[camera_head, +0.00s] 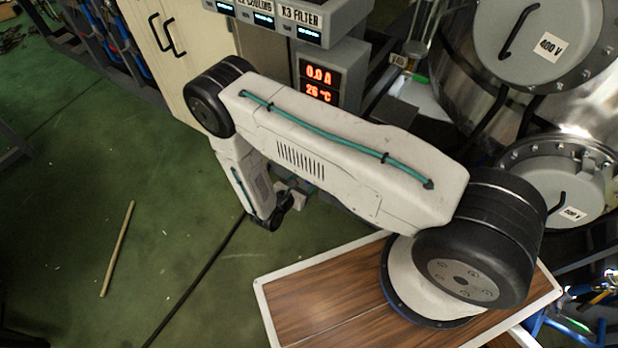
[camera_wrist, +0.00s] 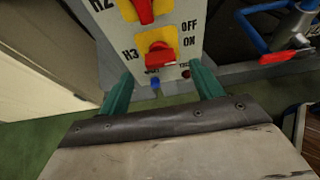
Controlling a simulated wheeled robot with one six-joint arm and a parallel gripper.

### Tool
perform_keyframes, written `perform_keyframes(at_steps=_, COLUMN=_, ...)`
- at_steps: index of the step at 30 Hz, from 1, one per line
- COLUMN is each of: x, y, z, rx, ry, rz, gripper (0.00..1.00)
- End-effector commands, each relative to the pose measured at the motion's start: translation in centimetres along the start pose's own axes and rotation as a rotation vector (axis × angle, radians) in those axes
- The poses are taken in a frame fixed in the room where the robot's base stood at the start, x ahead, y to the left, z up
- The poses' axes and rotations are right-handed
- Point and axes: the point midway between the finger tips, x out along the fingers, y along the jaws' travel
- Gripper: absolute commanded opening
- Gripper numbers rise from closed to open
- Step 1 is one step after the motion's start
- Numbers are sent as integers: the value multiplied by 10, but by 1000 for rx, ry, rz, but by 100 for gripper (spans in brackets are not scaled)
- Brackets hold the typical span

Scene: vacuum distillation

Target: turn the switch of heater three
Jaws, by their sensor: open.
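The heater three switch (camera_wrist: 158,55) is a red rotary handle on a yellow square plate, beside the label H3, on a light grey panel (camera_wrist: 187,12) in the wrist view. Its handle lies roughly crosswise. My gripper (camera_wrist: 160,73) has two teal fingers, spread apart, with one tip on each side of the panel's lower part. The switch shows between and just beyond the tips, and nothing is held. Whether a finger touches the panel cannot be told. In the head view my arm hides the switch, and the gripper is not clearly visible.
The H2 switch (camera_wrist: 142,9), red on yellow, sits above H3. A blue part (camera_wrist: 155,82) and a dark red part (camera_wrist: 186,74) are at the panel's bottom. A display (camera_head: 319,83) reads 0.0 A and 26 °C.

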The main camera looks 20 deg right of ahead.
Motion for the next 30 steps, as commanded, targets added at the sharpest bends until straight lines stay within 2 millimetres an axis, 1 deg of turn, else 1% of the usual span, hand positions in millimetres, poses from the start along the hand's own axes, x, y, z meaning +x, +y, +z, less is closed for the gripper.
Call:
perform_keyframes(at_steps=1, x=10, y=0, z=0, rx=2, ry=0, rz=-3, gripper=65)
perform_keyframes(at_steps=3, x=21, y=-1, z=0, rx=2, ry=-1, rz=-3, gripper=65)
perform_keyframes(at_steps=7, x=36, y=0, z=1, rx=1, ry=-1, rz=-2, gripper=65)
perform_keyframes(at_steps=12, x=43, y=0, z=1, rx=1, ry=-1, rz=-1, gripper=65)
perform_keyframes(at_steps=18, x=44, y=0, z=1, rx=1, ry=-1, rz=-1, gripper=65)
perform_keyframes(at_steps=19, x=44, y=0, z=1, rx=1, ry=-1, rz=-1, gripper=63)
perform_keyframes(at_steps=20, x=44, y=0, z=1, rx=1, ry=-1, rz=-1, gripper=54)
perform_keyframes(at_steps=21, x=44, y=0, z=1, rx=1, ry=-1, rz=-1, gripper=43)
perform_keyframes(at_steps=23, x=43, y=0, z=1, rx=1, ry=-1, rz=-1, gripper=26)
perform_keyframes(at_steps=24, x=43, y=0, z=1, rx=1, ry=-1, rz=-1, gripper=20)
perform_keyframes(at_steps=30, x=43, y=0, z=1, rx=-4, ry=-1, rz=-3, gripper=21)
